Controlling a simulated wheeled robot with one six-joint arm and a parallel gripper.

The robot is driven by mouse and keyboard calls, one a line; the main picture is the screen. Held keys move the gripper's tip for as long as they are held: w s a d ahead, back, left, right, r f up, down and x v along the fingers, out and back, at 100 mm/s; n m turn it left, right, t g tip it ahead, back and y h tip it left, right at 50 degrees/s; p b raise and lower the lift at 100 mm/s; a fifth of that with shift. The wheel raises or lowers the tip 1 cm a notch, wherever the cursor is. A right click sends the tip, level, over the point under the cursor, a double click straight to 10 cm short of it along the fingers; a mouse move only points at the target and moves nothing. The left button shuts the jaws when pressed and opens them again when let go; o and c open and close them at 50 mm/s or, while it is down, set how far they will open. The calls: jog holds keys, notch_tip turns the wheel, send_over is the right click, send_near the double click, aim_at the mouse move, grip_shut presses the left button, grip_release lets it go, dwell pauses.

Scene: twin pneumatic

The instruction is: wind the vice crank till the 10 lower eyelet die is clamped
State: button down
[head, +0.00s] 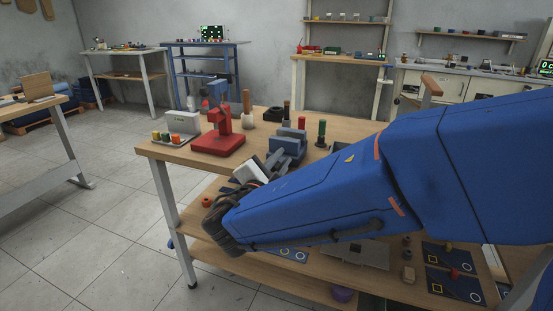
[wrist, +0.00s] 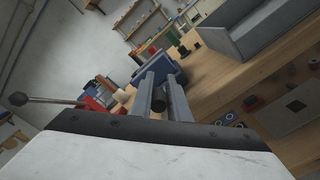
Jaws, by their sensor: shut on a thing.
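The blue-grey vice (head: 290,146) stands on the wooden bench, just beyond my wrist in the head view. My gripper (wrist: 163,88) shows its two grey fingers in the wrist view. They are shut on a dark, round piece (wrist: 158,104), which looks like the grip of the vice crank.
A red press (head: 220,141) stands left of the vice, with a grey block (head: 183,122) and small coloured pieces beside it. A green-topped tool (head: 321,133) stands to the right. The lower shelf (head: 220,253) carries dark mats and loose parts. The floor left of the bench is clear.

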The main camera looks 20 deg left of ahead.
jog(key=m, duration=0.2)
jog(key=d+m, duration=0.1)
jog(key=shift+f+m, duration=0.4)
jog(key=shift+s+d+f+m, duration=0.1)
jog(key=shift+d+f+m, duration=0.15)
jog(key=shift+m, duration=0.7)
jog(key=shift+d+f+m, duration=0.15)
jog(key=shift+f+m, duration=0.15)
jog(key=shift+m, duration=0.65)
jog(key=c, duration=1.7)
grip_release()
jog(key=shift+c, duration=0.2)
jog(key=shift+f, duration=0.1)
jog(key=s+a, duration=0.1)
jog(key=s, duration=1.6)
jog(key=shift+s+a, duration=0.15)
jog(key=shift+s, duration=0.05)
